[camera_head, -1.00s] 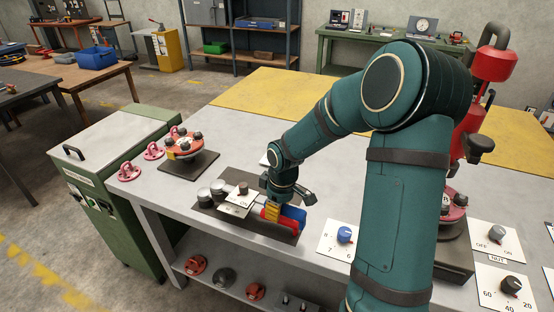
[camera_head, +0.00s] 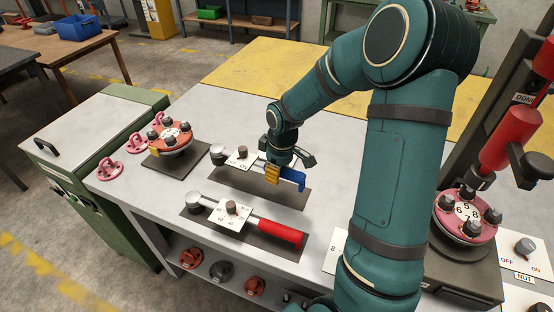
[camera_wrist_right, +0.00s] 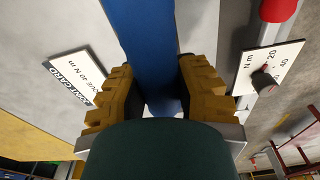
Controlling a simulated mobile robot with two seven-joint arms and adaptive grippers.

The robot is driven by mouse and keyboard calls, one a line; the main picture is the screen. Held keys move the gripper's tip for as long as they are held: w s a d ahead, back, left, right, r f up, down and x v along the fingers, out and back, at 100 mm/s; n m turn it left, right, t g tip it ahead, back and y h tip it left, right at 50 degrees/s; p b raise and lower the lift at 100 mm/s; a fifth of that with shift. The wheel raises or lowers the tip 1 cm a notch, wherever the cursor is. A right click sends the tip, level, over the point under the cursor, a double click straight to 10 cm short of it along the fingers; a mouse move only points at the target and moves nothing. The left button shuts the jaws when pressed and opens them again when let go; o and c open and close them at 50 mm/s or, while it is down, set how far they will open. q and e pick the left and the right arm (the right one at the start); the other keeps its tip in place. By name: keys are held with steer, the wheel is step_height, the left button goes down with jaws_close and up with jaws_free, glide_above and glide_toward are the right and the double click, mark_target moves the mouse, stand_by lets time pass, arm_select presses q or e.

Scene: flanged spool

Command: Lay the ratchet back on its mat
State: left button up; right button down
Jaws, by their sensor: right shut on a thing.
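The ratchet (camera_head: 292,178), a tool with a blue handle, a white dial plate and a round grey head, is in my right gripper (camera_head: 272,174). In the right wrist view, the yellow-padded fingers close on both sides of the blue handle (camera_wrist_right: 150,45). The ratchet lies along the far edge of a dark mat (camera_head: 262,190) and looks slightly raised above it; the exact gap cannot be told. My left gripper is not in view.
A red-handled wrench (camera_head: 275,231) with a dial plate lies on a nearer dark mat (camera_head: 192,215). A flanged red spool (camera_head: 170,137) stands at the left, with pink parts beside it. A pink-topped fixture (camera_head: 466,215) stands at the right. The yellow table area (camera_head: 255,85) behind is clear.

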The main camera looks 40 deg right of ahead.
steer(key=shift+w+d, duration=0.15)
steer(key=shift+w, duration=0.05)
steer(key=shift+s+f+b, duration=0.1)
steer(key=shift+f+b, duration=0.55)
steer(key=shift+f, duration=0.05)
steer(key=b, duration=0.3)
glide_above(276, 194)
steer(key=shift+s+f, duration=0.15)
steer(key=shift+f, duration=1.95)
steer(key=shift+f+b, duration=0.55)
steer(key=shift+f, duration=0.05)
steer(key=c, duration=0.7)
jaws_free()
steer(key=shift+c, duration=0.2)
steer(key=shift+s, duration=0.1)
